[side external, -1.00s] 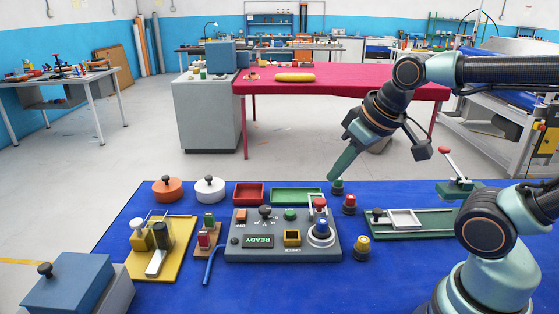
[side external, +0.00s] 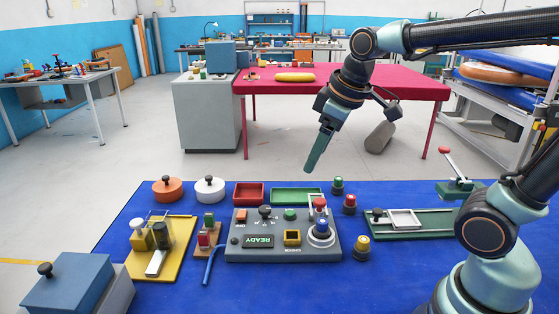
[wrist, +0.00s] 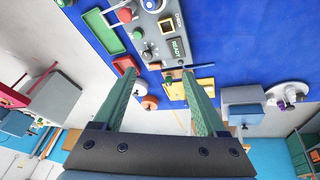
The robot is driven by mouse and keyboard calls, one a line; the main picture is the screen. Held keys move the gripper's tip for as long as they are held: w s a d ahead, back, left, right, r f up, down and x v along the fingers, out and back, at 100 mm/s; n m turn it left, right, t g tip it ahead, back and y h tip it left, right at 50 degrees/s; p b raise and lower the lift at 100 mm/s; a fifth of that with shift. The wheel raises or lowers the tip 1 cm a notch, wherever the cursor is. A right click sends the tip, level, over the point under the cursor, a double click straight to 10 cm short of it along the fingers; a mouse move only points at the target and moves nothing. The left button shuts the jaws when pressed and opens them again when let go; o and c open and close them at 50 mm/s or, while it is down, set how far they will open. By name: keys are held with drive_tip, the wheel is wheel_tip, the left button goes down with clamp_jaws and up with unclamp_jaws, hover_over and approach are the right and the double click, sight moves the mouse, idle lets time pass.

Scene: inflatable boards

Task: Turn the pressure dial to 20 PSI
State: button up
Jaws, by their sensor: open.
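The grey control panel (side external: 236,252) lies on the blue table. My gripper (side external: 312,167) hangs in the air behind and to the right of the knob, well above the table and touching nothing. In the wrist view my gripper (wrist: 120,70) has its two green fingers wide apart and empty.
A red tray (side external: 248,203) and a green tray (side external: 280,204) lie behind the panel. Loose buttons, including a yellow one (side external: 362,248), stand farther right.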

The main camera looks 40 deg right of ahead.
drive_tip(key=w+f+n+g, duration=0.2)
drive_tip(key=w+n, duration=0.5)
drive_tip(key=w, duration=0.3)
drive_tip(key=n+g, duration=0.2)
drive_tip(key=n, duration=0.5)
hover_over(265, 208)
wheel_tip(265, 208, down, 8)
wheel_tip(265, 208, down, 12)
drive_tip(key=shift+s+f, duration=0.1)
drive_tip(key=shift+f, duration=0.05)
clamp_jaws()
